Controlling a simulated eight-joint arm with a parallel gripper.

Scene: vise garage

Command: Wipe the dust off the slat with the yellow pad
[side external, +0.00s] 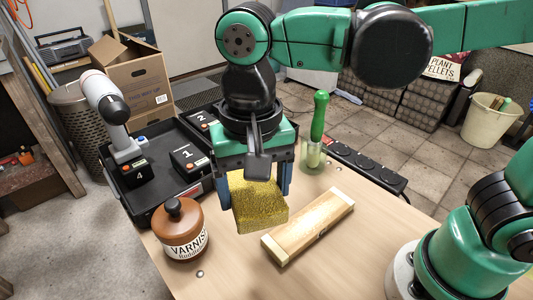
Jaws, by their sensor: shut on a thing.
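A yellow pad (259,207) is held between the blue fingers of my gripper (256,190), which is shut on it. The pad hangs to the left of a pale wooden slat (306,227), and it looks apart from the slat. I cannot tell exactly how high the pad is above the bench. The slat lies slanted on the wooden bench, with paler strips at both ends. Dust on it is too faint to tell in this view.
A brown varnish jar (182,232) stands left of the pad. A black tray (151,196) with numbered boxes is behind it. A green-handled tool (318,128) stands upright behind the slat, by a black power strip (366,170). The bench front (240,277) is clear.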

